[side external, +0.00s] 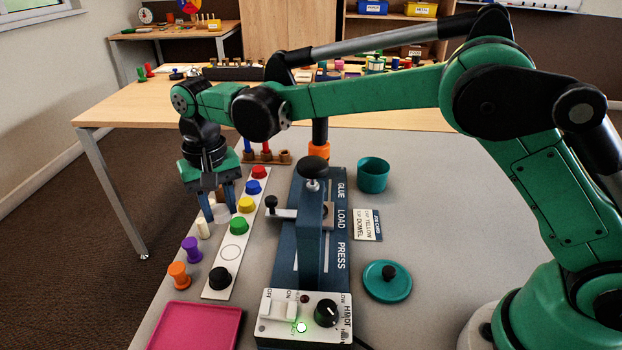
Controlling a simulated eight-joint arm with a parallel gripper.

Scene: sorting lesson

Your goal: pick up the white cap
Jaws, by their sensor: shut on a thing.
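My gripper (219,207) hangs over the left side of the grey table, with its two blue fingers pointing down. I cannot tell whether the cap touches the table. The strip holds a red cap (259,172), a blue cap (253,187), a yellow cap (246,205), a green cap (239,225) and a black cap (220,278).
A cream peg (203,229), a purple spool (191,249) and an orange spool (179,275) stand left of the strip. A blue press (312,235) stands to its right. A pink tray (197,327) is in front. A teal cup (373,175) and teal lid (377,283) are farther right.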

